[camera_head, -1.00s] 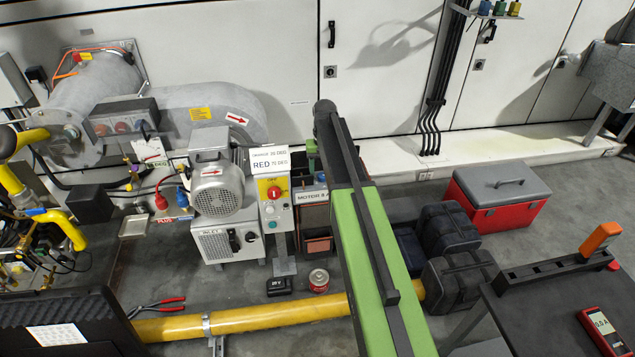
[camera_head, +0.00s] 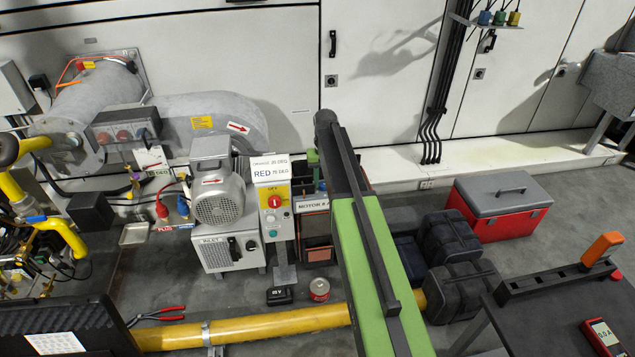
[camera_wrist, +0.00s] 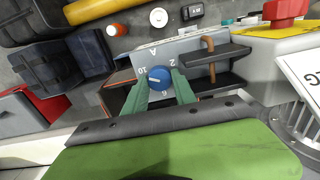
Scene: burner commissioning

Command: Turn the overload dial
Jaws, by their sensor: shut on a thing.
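The overload dial is a round blue knob (camera_wrist: 160,78) in the wrist view. It sits on a grey panel face (camera_wrist: 140,62) with printed figures around it, and a short white mark shows on the dial's left half. My gripper (camera_wrist: 160,86) has its two green fingers on either side of the dial, shut on it. A box with a label reading "MOTOR" and a number in A (camera_head: 313,204) shows just left of my arm; the figure is hard to read.
A control box with a red knob (camera_head: 275,203) and a grey motor (camera_head: 217,190) stand to the left. A yellow pipe (camera_head: 270,325) crosses the floor in front. Dark cases (camera_head: 450,240) and a red toolbox (camera_head: 505,215) are at right. A red meter (camera_head: 603,338) lies on the bench.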

